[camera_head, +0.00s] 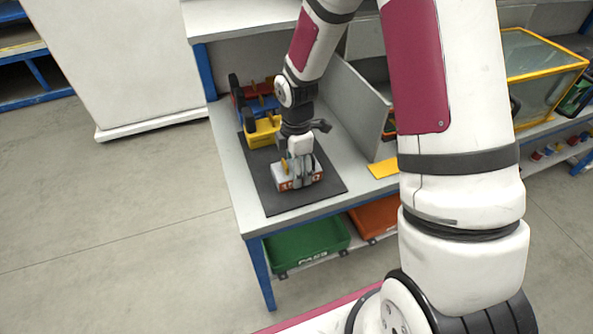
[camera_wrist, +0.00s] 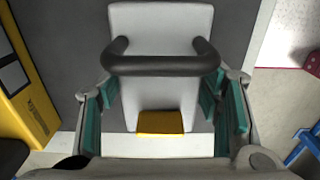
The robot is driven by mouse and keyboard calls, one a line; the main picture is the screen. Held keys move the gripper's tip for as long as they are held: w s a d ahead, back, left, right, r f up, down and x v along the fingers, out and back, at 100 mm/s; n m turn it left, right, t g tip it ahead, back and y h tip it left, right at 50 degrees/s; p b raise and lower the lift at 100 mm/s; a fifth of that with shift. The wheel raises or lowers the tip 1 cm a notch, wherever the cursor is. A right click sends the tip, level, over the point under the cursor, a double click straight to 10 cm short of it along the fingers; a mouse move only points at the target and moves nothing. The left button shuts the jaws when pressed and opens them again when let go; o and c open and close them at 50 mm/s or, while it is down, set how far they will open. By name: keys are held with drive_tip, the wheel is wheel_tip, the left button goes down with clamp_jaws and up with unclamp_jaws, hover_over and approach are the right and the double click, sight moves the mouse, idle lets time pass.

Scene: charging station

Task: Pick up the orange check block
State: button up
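In the wrist view a pale block top (camera_wrist: 160,25) with a dark bar handle (camera_wrist: 160,65) and a yellow patch (camera_wrist: 160,122) lies between my fingers. The teal finger pads of my gripper (camera_wrist: 160,100) stand wide apart on either side of it. I cannot tell whether they touch it.
A yellow block (camera_head: 262,132), with blue and red ones behind it, stands behind on the bench; a yellow one (camera_wrist: 28,85) is at left in the wrist view. A grey upright panel (camera_head: 362,112) stands to the right. A green bin (camera_head: 308,246) is below.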

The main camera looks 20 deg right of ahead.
drive_tip(key=c, duration=0.6)
drive_tip(key=shift+r, duration=0.5)
drive_tip(key=r, duration=0.2)
drive_tip(key=shift+s+d+r, duration=0.1)
drive_tip(key=shift+s+r, duration=0.25)
drive_tip(key=shift+r, duration=0.05)
drive_tip(key=s+d+r+p, duration=0.1)
drive_tip(key=s, duration=0.4)
drive_tip(key=s+d+r+p, duration=0.1)
drive_tip(key=s, duration=0.4)
drive_tip(key=s+d+r+p, duration=0.1)
drive_tip(key=s, duration=0.4)
drive_tip(key=shift+w+f, duration=0.1)
